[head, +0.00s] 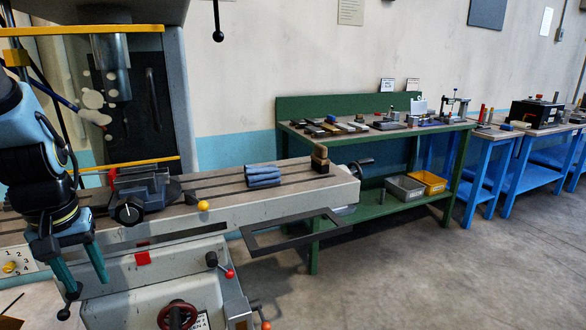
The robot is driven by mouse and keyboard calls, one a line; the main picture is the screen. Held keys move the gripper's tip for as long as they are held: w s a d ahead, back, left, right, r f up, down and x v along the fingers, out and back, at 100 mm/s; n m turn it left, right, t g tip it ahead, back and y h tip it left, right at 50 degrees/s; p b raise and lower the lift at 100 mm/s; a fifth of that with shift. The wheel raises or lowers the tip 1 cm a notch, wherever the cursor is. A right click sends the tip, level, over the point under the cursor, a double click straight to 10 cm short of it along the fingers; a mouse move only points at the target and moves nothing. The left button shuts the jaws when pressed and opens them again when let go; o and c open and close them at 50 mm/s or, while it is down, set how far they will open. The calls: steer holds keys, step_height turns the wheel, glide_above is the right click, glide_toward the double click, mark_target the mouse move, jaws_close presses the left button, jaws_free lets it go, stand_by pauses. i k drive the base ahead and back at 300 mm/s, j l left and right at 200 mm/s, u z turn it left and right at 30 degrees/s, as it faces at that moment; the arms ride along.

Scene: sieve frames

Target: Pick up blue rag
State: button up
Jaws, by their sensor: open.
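The blue rag (262,175) lies folded or rolled in several layers on the slotted grey machine table (222,186), right of the vise. My gripper (82,285) hangs at the lower left of the head view, in front of the machine. Its two teal fingers are spread apart, with nothing between them. It is well to the left of the rag and nearer to me, and does not touch it.
A grey vise (140,190) stands on the machine table between my gripper and the rag. A small block stack (320,158) sits right of the rag. A dark frame (290,232) juts out below the table edge. A green workbench (400,148) with tools stands behind. The floor at right is clear.

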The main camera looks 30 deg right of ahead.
mark_target(256, 176)
steer(key=k+l, duration=0.1)
steer(key=l, duration=1.15)
steer(key=k+l+z, duration=0.1)
steer(key=l, duration=1.15)
